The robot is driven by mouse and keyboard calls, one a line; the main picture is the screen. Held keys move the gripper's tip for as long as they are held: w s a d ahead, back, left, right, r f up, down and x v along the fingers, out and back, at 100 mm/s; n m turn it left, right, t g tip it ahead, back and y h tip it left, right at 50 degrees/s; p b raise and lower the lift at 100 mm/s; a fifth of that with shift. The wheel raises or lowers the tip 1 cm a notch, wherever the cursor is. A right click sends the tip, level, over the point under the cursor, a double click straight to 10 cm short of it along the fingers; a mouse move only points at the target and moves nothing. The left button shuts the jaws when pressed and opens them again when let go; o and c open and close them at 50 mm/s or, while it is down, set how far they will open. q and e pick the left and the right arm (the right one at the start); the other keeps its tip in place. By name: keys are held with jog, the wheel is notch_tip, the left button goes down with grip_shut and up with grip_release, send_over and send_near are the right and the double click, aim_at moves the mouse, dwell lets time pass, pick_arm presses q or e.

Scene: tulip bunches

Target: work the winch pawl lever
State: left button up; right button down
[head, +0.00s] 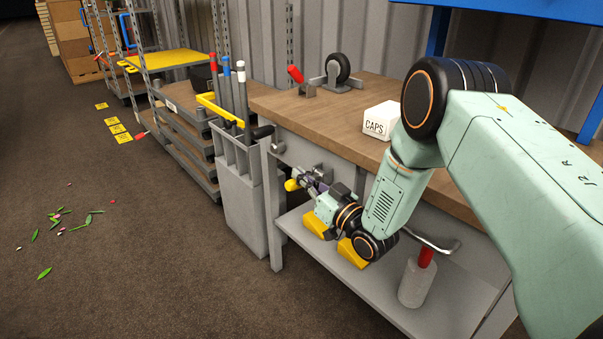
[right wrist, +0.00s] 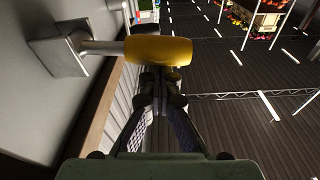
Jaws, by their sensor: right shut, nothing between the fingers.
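A yellow-gripped lever (head: 291,185) sticks out from the front of the workbench, partly hidden by my gripper. In the right wrist view its yellow grip (right wrist: 158,51) sits on a metal rod that runs left to a grey block (right wrist: 60,52). My right gripper (head: 308,182) is shut and empty, with its fingertips (right wrist: 160,74) right at the grip's side. I cannot tell whether they touch it. The grip is not between the fingers. My left gripper is not in view.
The wooden bench top (head: 330,118) carries a white CAPS box (head: 379,121), a wheel on a bracket (head: 338,70) and a red-handled part (head: 296,75). A grey bin (head: 246,205) stands left of the bench. A red-topped grey cylinder (head: 416,284) stands on the lower shelf.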

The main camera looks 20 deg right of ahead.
jog(key=f+n, duration=0.1)
jog(key=n, duration=0.1)
jog(key=f+n+y, duration=0.1)
jog(key=f+n, duration=0.1)
jog(key=shift+s+a, duration=0.1)
jog(key=shift+a, duration=0.1)
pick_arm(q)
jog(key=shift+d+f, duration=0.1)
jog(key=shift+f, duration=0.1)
pick_arm(e)
jog(key=shift+f+n+g, duration=0.4)
jog(key=shift+f+n, duration=0.8)
jog(key=shift+n, duration=0.2)
jog(key=shift+f, duration=0.15)
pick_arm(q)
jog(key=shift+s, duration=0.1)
pick_arm(e)
jog(key=shift+s, duration=0.1)
